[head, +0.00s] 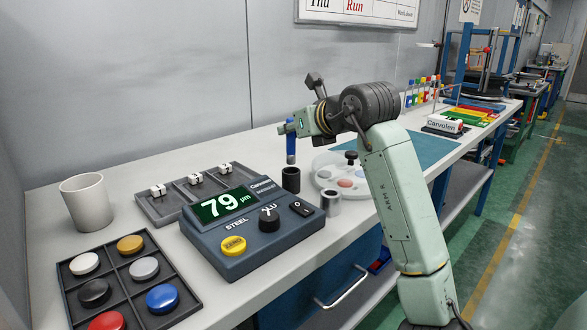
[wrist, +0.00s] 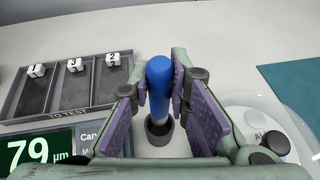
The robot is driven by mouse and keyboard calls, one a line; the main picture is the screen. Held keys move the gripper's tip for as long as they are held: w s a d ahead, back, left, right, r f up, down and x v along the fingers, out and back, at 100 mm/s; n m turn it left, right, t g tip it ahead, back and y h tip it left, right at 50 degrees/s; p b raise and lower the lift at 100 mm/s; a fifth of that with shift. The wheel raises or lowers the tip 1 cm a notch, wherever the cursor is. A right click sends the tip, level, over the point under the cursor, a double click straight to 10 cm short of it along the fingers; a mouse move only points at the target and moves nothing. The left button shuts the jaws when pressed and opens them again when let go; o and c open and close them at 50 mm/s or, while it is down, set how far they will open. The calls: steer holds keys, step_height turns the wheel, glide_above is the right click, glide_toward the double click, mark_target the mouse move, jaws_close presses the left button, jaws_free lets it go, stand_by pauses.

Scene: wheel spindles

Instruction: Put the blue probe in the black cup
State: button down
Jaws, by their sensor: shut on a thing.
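The blue probe (head: 291,136) hangs upright with a grey lower end. My gripper (head: 291,128) is shut on its upper part. The black cup (head: 291,180) stands on the bench directly below the probe in the head view. In the wrist view the blue probe (wrist: 159,85) sits between the purple finger pads of my gripper (wrist: 160,90). The black cup (wrist: 158,130) shows under the probe there, and its opening is partly hidden by it.
A silver cup (head: 330,202) stands close to the right of the black cup. The grey gauge box (head: 250,235) is at the front left. A white round tray with discs (head: 325,165) is behind right. The bench behind the black cup is clear.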

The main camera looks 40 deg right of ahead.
mark_target(294, 156)
steer(key=shift+f+p, duration=0.3)
steer(key=shift+f, duration=2.9)
steer(key=shift+f, duration=0.1)
steer(key=shift+f+b, duration=0.2)
steer(key=shift+b, duration=0.1)
steer(key=c, duration=1.5)
jaws_free()
steer(key=shift+r, duration=0.15)
steer(key=shift+r+p, duration=0.25)
steer(key=shift+p, duration=0.1)
steer(key=shift+s, duration=0.4)
steer(key=b+v, duration=0.3)
steer(key=v, duration=0.8)
steer(key=shift+a+r, duration=0.1)
steer(key=shift+r, duration=0.05)
